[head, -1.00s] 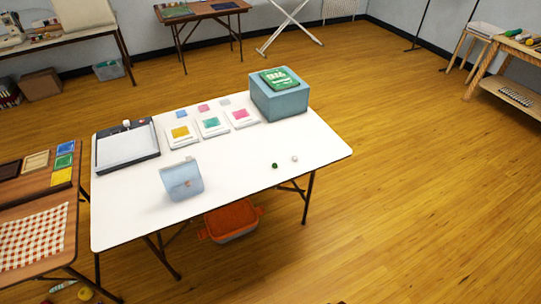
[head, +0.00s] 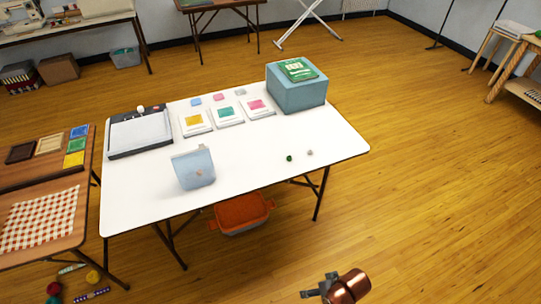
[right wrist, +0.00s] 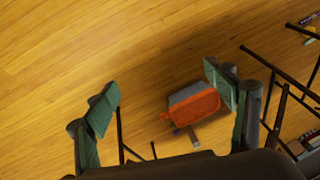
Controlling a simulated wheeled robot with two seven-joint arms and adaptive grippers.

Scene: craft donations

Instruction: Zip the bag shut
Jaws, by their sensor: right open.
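A small pale blue bag (head: 194,170) stands upright on the white table (head: 250,160), near its front left edge in the head view. A small light spot shows on its front. Its zip is too small to make out, so I cannot tell whether it is open or shut. My right gripper (right wrist: 163,95) is open and empty in the right wrist view, its two fingers wide apart above the floor. Part of my right arm shows low in the head view, in front of the table and well apart from the bag. My left gripper is not in view.
An orange and grey basket (head: 240,214) is on the floor under the table; it also shows in the right wrist view (right wrist: 196,107). A blue box (head: 297,95), colored pads (head: 228,115) and a paper trimmer (head: 138,135) stand at the back. The front right tabletop is mostly clear.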

